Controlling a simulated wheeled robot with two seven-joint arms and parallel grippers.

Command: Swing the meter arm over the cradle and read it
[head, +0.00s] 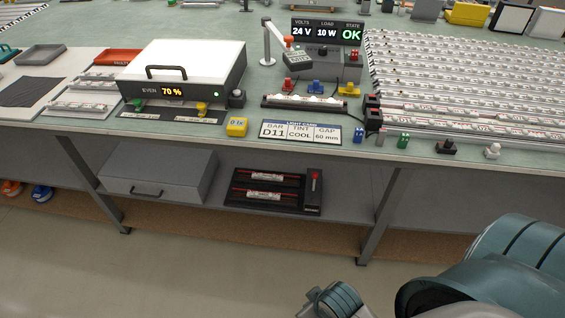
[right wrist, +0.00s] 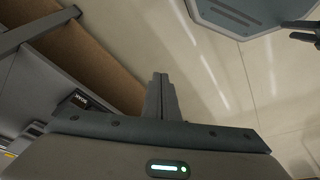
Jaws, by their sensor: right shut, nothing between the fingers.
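The meter arm (head: 275,30) is a pale bar on a white post (head: 267,45), with an orange part at its end. A grey meter box (head: 298,61) sits below that end, behind the cradle. The arm's end does not appear over the cradle. My right gripper (right wrist: 160,80) is shut and empty in the right wrist view, over the floor in front of the bench.
A white-lidded box (head: 185,60) showing EVEN 70 % stands left. Many strips (head: 460,85) fill the right. A lower shelf (head: 345,204) holds a black tray (head: 265,203).

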